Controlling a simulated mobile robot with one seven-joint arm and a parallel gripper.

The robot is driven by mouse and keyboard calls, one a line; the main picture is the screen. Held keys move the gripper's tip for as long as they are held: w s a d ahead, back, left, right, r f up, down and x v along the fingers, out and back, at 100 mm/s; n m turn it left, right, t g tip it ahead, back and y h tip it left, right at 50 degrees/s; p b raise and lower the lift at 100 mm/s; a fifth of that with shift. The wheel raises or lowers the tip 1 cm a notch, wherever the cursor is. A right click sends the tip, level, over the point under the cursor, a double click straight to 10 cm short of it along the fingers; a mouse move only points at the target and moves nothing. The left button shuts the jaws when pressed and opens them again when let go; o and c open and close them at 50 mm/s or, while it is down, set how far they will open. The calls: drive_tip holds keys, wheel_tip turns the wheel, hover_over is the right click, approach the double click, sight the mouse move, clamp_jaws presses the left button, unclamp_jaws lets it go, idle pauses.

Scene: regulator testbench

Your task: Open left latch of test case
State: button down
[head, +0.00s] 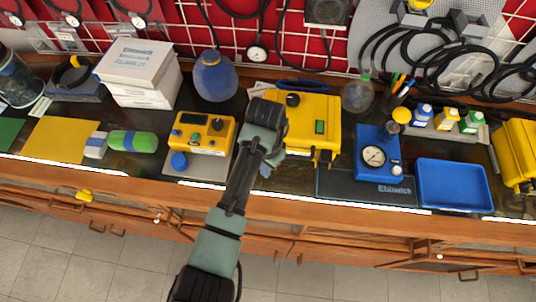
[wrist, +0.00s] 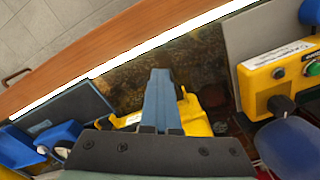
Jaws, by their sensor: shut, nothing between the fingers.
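The yellow test case (head: 312,112) stands closed on the bench in the middle of the head view, behind my wrist. Its front left part is hidden by my arm, and I cannot make out the left latch there. In the wrist view, yellow parts of the case (wrist: 196,118) show on both sides of my fingers. My gripper (wrist: 159,76) is shut and empty, its blue-grey fingers together in front of the case. In the head view only a bit of the gripper (head: 266,168) shows beside my wrist. Contact with the case cannot be told.
A yellow meter box (head: 203,133) stands close to the left on a grey plate. A blue gauge block (head: 376,155) and a blue tray (head: 454,184) are to the right. Dark bench surface (wrist: 130,82) is clear between the case and the wooden front edge.

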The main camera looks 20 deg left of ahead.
drive_tip(key=shift+w+f+p, duration=0.35)
drive_tip(key=shift+f+p, duration=0.05)
drive_tip(key=shift+f, duration=0.2)
drive_tip(key=shift+s+r+p, duration=0.15)
drive_tip(key=shift+r+p, duration=0.1)
drive_tip(key=shift+p, duration=0.25)
drive_tip(key=shift+r+p, duration=0.5)
drive_tip(key=shift+p, duration=0.4)
drive_tip(key=shift+w+a+r+p, duration=0.1)
drive_tip(key=shift+w+r+p, duration=0.05)
drive_tip(key=shift+r+p, duration=0.5)
drive_tip(key=shift+w+r+p, duration=0.15)
drive_tip(key=shift+r+p, duration=0.35)
drive_tip(key=shift+p, duration=0.2)
wheel_tip(320, 180, up, 5)
drive_tip(key=p, duration=0.5)
drive_tip(key=shift+s+f, duration=0.1)
drive_tip(key=shift+s, duration=0.05)
